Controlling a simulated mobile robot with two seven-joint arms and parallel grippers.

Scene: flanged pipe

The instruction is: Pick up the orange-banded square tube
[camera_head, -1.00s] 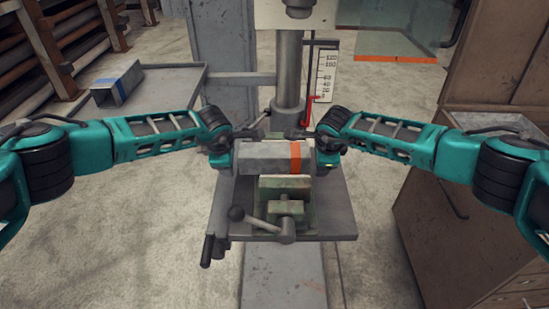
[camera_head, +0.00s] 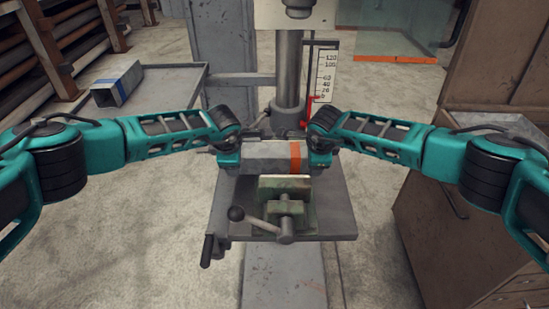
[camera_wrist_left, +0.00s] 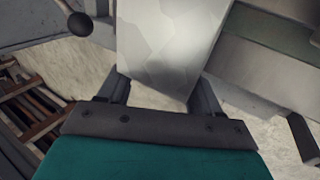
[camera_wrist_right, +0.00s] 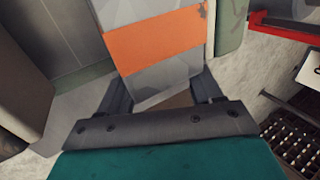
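The orange-banded square tube (camera_head: 265,155) is grey and lies crosswise at the vise (camera_head: 285,190) in the head view. Its orange band (camera_head: 296,156) is near the right end. My left gripper (camera_head: 238,155) is at the left end and my right gripper (camera_head: 312,155) at the right end. In the left wrist view the tube (camera_wrist_left: 165,45) passes between the two fingers. In the right wrist view the band (camera_wrist_right: 155,42) shows just beyond the fingers, which stand on either side of the tube. I see no clear gap, but finger contact cannot be told.
A drill column (camera_head: 289,75) stands behind the vise, beside a scale with a red pointer (camera_head: 308,118). The vise handle (camera_head: 260,222) sticks out in front. A cabinet (camera_head: 430,225) stands at right.

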